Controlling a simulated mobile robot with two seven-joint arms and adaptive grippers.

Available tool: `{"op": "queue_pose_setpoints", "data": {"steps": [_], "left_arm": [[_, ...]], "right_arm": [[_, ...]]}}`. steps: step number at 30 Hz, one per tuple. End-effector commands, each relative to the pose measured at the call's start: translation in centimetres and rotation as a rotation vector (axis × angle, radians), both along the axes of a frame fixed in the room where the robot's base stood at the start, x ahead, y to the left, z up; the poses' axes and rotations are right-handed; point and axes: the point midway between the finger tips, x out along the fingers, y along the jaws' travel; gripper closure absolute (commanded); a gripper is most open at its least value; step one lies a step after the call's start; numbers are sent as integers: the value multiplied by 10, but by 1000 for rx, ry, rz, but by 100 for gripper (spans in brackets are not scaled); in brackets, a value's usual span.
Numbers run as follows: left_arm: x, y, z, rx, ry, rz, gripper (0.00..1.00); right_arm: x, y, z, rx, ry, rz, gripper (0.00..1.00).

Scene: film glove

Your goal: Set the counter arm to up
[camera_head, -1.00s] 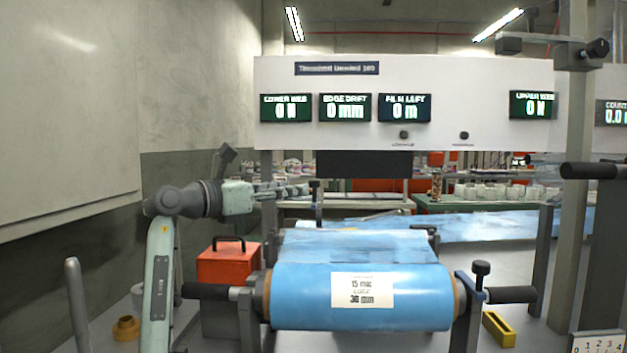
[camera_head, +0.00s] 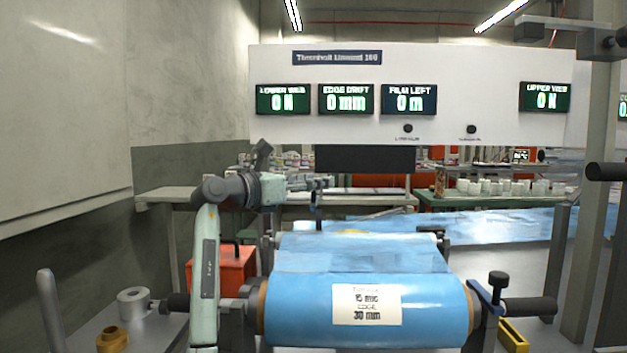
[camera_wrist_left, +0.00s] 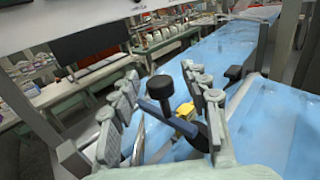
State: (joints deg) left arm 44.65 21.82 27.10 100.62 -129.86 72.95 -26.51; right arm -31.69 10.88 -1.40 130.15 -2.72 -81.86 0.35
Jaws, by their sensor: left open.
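My left gripper (camera_head: 322,183) is open in the head view, above the far end of the blue film and in front of the black panel. In the left wrist view its two fingers (camera_wrist_left: 160,120) stand apart. A black round knob (camera_wrist_left: 160,88) on a stalk shows between them, with a dark bar (camera_wrist_left: 185,127) beside it. I cannot tell whether the fingers touch it. A small dark knob on a post (camera_head: 316,198) shows just below the gripper in the head view. I cannot tell for sure which part is the counter arm. My right gripper is not in view.
A large blue film roll (camera_head: 365,308) with a label fills the front. A red toolbox (camera_head: 222,270) stands behind my left arm. A yellow block (camera_wrist_left: 185,110) lies near the knob. A grey upright post (camera_head: 582,200) stands at right. The display board (camera_head: 450,70) hangs behind.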

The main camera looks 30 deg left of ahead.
Motion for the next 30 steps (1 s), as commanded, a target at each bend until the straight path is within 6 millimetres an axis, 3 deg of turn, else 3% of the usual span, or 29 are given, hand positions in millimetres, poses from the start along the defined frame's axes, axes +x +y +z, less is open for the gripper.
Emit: {"op": "queue_pose_setpoints", "data": {"steps": [8,19,30], "left_arm": [[2,-1,0,1,-1,0,54],[2,-1,0,1,0,0,98],[2,-1,0,1,0,0,100]], "right_arm": [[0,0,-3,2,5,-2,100],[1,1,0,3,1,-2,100],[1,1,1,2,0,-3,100]]}}
